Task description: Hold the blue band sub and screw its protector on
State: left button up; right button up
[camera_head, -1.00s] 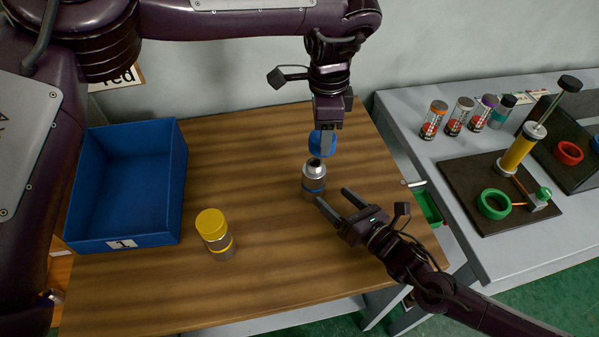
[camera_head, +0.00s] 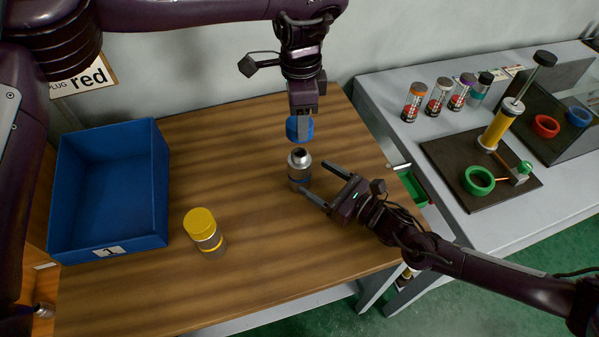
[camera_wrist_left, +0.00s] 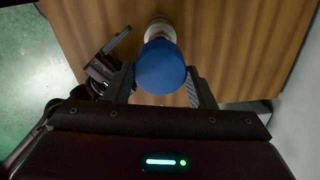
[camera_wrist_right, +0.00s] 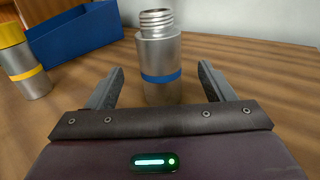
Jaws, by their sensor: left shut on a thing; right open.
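The blue band sub (camera_head: 299,168) stands upright on the wooden table, a silver cylinder with a bare threaded top. In the right wrist view its blue band (camera_wrist_right: 161,77) and threads show clearly. My right gripper (camera_head: 317,178) is open, its fingers on either side of the sub near the band; contact cannot be told. My left gripper (camera_head: 300,137) is shut on the blue protector (camera_head: 300,126), a round cap held above the sub, apart from it. In the left wrist view the protector (camera_wrist_left: 160,68) sits between the fingers and partly covers the sub (camera_wrist_left: 160,30).
A yellow-capped sub (camera_head: 204,232) stands at the front left of the table. A blue bin (camera_head: 110,190) marked 1 is at the left. A grey bench (camera_head: 400,140) at the right holds several capped tubes and a dark board. The table's front middle is clear.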

jog(key=x, duration=0.8)
jog(key=shift+w+a, duration=0.1)
jog(key=shift+w, duration=0.05)
jog(key=shift+c, duration=0.3)
jog(key=c, duration=1.4)
pick_arm(q)
send_over(300, 152)
jog(key=shift+f, duration=2.5)
jog(key=shift+f, duration=0.9)
jog(key=shift+f, duration=0.55)
